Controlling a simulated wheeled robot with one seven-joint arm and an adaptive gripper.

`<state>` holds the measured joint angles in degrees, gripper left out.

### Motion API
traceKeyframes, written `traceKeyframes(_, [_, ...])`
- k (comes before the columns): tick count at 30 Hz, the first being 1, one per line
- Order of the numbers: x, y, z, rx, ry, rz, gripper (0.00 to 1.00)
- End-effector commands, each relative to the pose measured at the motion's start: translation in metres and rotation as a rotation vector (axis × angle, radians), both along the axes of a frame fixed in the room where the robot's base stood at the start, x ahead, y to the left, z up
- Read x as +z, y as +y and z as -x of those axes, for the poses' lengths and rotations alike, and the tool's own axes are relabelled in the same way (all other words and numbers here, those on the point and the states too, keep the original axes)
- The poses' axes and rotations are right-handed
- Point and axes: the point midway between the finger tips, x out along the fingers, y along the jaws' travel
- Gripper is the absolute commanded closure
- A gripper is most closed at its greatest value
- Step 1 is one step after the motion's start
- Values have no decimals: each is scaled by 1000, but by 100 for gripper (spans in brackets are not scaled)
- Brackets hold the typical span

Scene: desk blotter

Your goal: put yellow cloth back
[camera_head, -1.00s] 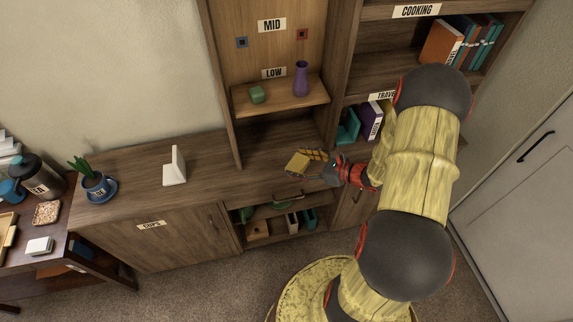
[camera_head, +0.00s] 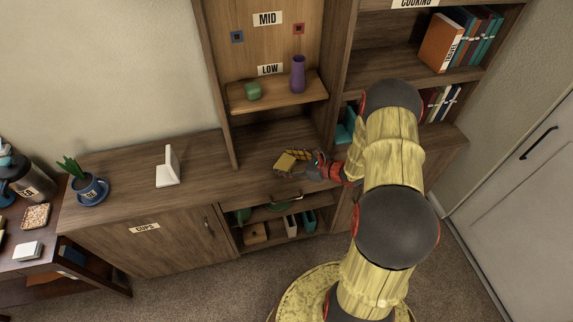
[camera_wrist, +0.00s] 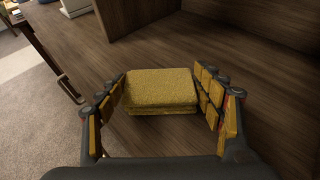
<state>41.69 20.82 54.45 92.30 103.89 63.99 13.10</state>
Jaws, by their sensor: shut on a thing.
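The yellow cloth (camera_wrist: 160,88) is a folded, thick block between my gripper's two fingers in the wrist view. My gripper (camera_wrist: 162,103) is shut on it, with a padded finger at each side. In the head view the yellow cloth (camera_head: 285,161) shows at the tip of my gripper (camera_head: 294,160), over the wooden counter (camera_head: 215,172) below the shelf marked LOW. Whether the cloth touches the counter or hangs just above it I cannot tell.
A shelf (camera_head: 275,98) with a green block (camera_head: 252,91) and a purple vase (camera_head: 298,74) stands behind. A white stand (camera_head: 168,168) and a potted plant (camera_head: 90,187) are to the left. The counter's middle is clear.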

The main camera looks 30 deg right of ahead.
Motion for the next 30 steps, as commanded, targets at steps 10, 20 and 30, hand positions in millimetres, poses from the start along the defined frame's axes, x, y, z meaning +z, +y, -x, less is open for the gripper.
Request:
traceKeyframes(10, [-3,0,0,0,-1,0,56])
traceKeyframes(20, [-2,0,0,0,0,1,14])
traceKeyframes(30, [-1,0,0,0,0,1,14])
